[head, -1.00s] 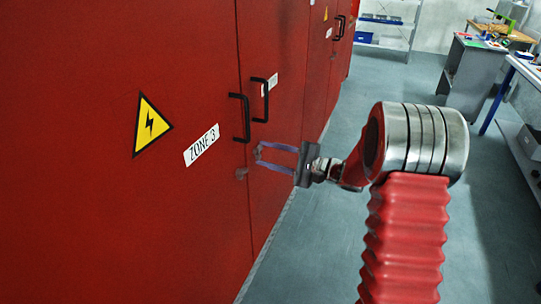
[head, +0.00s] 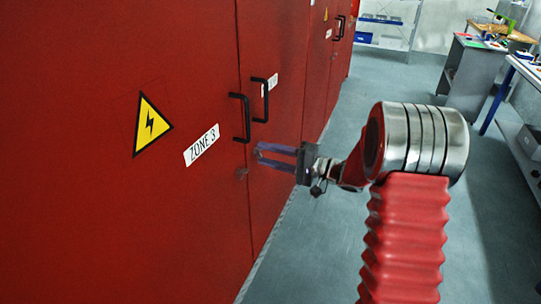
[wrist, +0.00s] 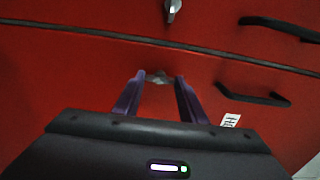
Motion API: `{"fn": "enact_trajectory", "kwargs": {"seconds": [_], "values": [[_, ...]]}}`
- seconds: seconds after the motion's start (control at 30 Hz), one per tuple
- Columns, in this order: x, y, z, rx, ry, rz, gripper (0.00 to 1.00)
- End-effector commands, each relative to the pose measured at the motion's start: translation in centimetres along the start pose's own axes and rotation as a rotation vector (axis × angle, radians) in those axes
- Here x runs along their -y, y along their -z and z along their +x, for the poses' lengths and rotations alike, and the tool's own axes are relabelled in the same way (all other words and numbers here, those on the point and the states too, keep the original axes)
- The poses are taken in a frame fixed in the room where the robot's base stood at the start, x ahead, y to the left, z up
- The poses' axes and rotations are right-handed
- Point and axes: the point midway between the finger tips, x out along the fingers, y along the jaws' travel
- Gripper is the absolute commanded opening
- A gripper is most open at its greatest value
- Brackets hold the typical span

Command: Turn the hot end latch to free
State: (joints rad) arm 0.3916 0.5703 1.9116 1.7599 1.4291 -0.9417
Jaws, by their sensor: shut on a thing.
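A small grey metal latch (wrist: 158,77) on the red cabinet's right-hand door sits between my fingertips in the wrist view. My gripper (wrist: 159,80) is shut on this latch, one purple finger on each side. In the head view my gripper (head: 260,151) reaches the door from the right, just below the black handles, and the latch there is mostly hidden by the fingers. A second grey latch (head: 241,173) is on the left door by the seam, and it also shows in the wrist view (wrist: 172,8). I cannot tell which latch is named hot end.
Two black door handles (head: 239,117) (head: 264,100) stick out just above my gripper. The left door carries a yellow warning sign (head: 151,125) and a ZONE 3 label (head: 202,145). The grey floor (head: 320,250) to the right is open, with benches (head: 470,70) farther back.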

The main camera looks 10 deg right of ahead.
Motion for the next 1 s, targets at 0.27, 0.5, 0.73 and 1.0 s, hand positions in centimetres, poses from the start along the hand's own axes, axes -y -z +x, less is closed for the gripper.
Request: {"fn": "enact_trajectory", "kwargs": {"seconds": [0.27,0.5,0.73,1.0], "values": [[-0.6,-0.3,0.1,0.006,-0.009,0.007,0.39],[-0.3,-0.1,0.0,0.002,-0.006,0.004,0.56],[-0.2,0.0,0.0,0.001,-0.004,0.003,0.56],[-0.2,0.1,-1.7,-0.004,-0.004,0.002,0.56]]}}
